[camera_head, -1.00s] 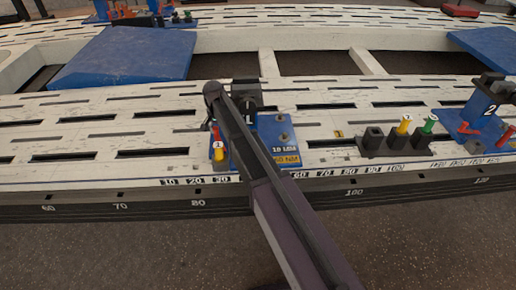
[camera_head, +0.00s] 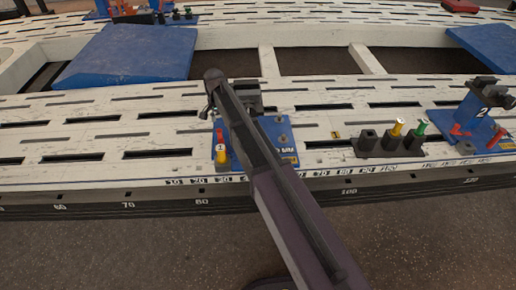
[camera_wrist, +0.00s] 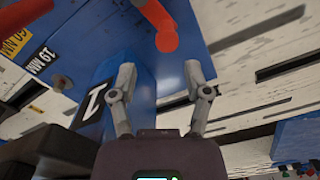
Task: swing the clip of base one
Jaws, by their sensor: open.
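Base one is a blue plate (camera_head: 283,128) with a blue post, at the front edge of the bench; my arm covers much of it. In the wrist view its post (camera_wrist: 143,70) carries a black label with a white 1. A red clip (camera_wrist: 166,38) with a rounded end reaches over the blue plate, just beyond my fingertips. My gripper (camera_wrist: 160,78) is open, its two grey fingers apart on either side of the blue post, with no grip on the clip. In the head view a red part (camera_head: 220,136) shows left of my arm, behind a yellow peg (camera_head: 221,155) marked 1.
A black block (camera_head: 391,143) with yellow and green pegs stands to the right. Base two (camera_head: 472,110), with its own red parts, is further right. The slotted white bench top (camera_head: 100,130) is clear to the left. A blue pad (camera_head: 125,55) lies behind.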

